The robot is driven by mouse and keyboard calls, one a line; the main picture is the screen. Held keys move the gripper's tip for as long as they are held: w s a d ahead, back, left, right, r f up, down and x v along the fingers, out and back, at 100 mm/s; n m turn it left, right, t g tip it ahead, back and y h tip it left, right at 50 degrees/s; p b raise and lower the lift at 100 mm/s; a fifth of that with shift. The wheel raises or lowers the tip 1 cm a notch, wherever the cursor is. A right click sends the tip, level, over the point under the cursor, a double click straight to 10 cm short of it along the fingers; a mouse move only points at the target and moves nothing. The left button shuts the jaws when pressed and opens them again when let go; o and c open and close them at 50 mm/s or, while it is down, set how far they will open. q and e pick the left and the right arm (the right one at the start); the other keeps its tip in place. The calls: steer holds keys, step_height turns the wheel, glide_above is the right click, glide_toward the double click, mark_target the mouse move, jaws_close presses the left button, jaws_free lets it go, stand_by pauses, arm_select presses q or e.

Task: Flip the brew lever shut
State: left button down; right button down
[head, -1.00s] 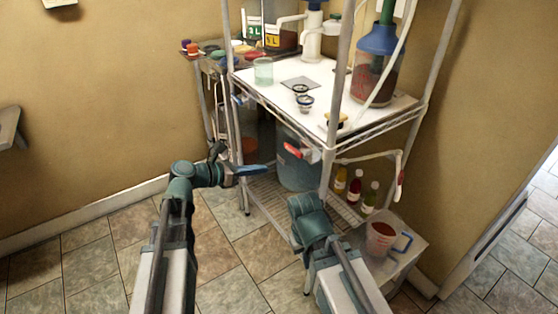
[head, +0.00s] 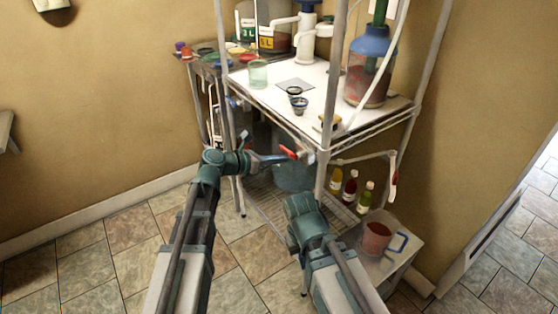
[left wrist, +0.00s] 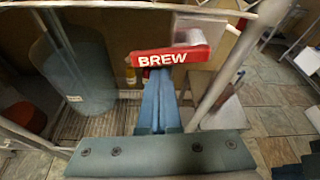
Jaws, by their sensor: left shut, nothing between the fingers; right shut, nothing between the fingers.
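The red brew lever (head: 288,152) sits at the front corner of the shelf rack, below the white top. In the left wrist view its red handle (left wrist: 170,57) lies across the picture, lettered BREW. My left gripper (head: 272,160) is shut and empty, with its tips right at the lever. In the left wrist view the blue fingers (left wrist: 158,95) reach up to the handle's lower edge, and I cannot tell whether they touch it. My right gripper (head: 302,210) is low in front of the rack, shut, its fingertips hidden from the head camera.
A second red handle (head: 394,188) hangs on a white pipe. Several bottles (head: 350,187) and a jug (head: 376,238) stand lower right. The floor at left is clear.

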steer(key=shift+r, duration=0.25)
steer(key=shift+r+p, duration=0.7)
steer(key=shift+p, duration=0.2)
steer(key=shift+w+r, duration=0.1)
